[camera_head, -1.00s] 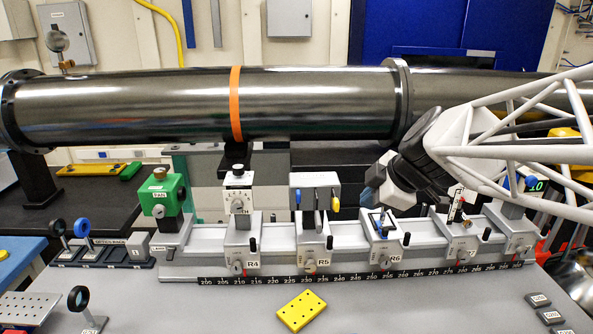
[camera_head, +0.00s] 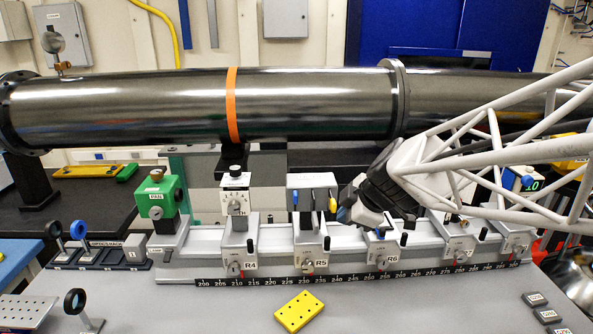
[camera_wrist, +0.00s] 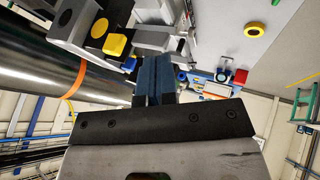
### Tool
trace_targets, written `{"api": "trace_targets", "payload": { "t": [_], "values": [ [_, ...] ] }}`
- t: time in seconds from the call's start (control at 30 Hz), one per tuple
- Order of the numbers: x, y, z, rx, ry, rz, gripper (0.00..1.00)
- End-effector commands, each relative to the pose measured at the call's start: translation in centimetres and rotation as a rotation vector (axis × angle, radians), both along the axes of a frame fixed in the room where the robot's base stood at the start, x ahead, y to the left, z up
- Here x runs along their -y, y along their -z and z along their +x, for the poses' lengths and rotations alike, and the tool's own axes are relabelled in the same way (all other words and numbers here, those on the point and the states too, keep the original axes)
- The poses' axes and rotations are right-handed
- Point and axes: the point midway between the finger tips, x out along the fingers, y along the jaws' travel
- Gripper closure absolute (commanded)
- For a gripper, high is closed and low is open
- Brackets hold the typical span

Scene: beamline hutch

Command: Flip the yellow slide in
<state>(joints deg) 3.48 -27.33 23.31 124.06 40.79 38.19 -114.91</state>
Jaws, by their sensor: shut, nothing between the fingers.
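A grey box (camera_head: 312,182) on the R5 carrier has several small levers hanging at its front: a blue one at the left, dark grey in the middle and the yellow slide (camera_head: 332,204) at the right. All hang down. My gripper (camera_head: 343,214) is just right of the yellow slide, close to it; I cannot tell whether they touch. In the wrist view my gripper's fingers (camera_wrist: 153,78) are together and empty. A yellow block (camera_wrist: 116,44), which seems to be the yellow slide, shows left of and beyond the fingertips.
A grey rail with several carriers and a scale (camera_head: 350,277) runs along the bench. A white dial unit (camera_head: 235,200) stands left of the box, with a green unit (camera_head: 157,197) further left. A yellow perforated block (camera_head: 299,311) lies in front. The dark pipe (camera_head: 310,103) runs behind.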

Motion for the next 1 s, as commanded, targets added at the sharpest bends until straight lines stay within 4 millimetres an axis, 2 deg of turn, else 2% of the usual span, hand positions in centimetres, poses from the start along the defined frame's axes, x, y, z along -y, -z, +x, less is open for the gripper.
{"api": "trace_targets", "payload": {
  "t": [0.17, 0.6, 1.0],
  "values": [
    [-1.0, 2.0, 1.2, -0.001, -0.002, 0.000, 1.00],
    [-0.8, 1.8, 4.4, 0.000, 0.000, -0.001, 1.00],
    [-0.8, 1.8, 5.1, 0.000, -0.001, 0.000, 1.00]
  ]
}}
